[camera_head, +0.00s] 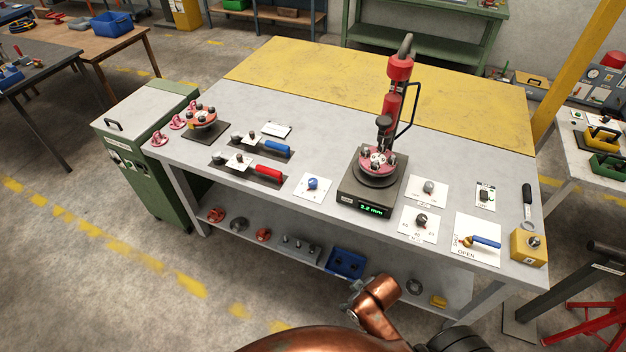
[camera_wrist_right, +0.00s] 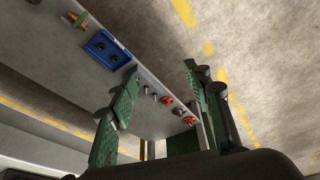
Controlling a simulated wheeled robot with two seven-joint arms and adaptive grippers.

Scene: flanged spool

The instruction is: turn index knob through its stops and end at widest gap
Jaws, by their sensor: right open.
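The spool station (camera_head: 370,190) has a red-flanged part (camera_head: 377,162) under a red upright press and a green lit display reading about 2.2 mm. My right gripper (camera_wrist_right: 160,72) is open and empty in the right wrist view, its green-padded fingers apart, near the bench's lower shelf. My left gripper is not in view.
A blue knob (camera_head: 313,184) lies left of the station; a blue-handled lever (camera_head: 485,241) and a yellow box (camera_head: 528,246) are at right. The lower shelf holds a blue bin (camera_head: 346,262), also in the right wrist view (camera_wrist_right: 107,50). The yellow bench mat (camera_head: 300,75) is clear.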

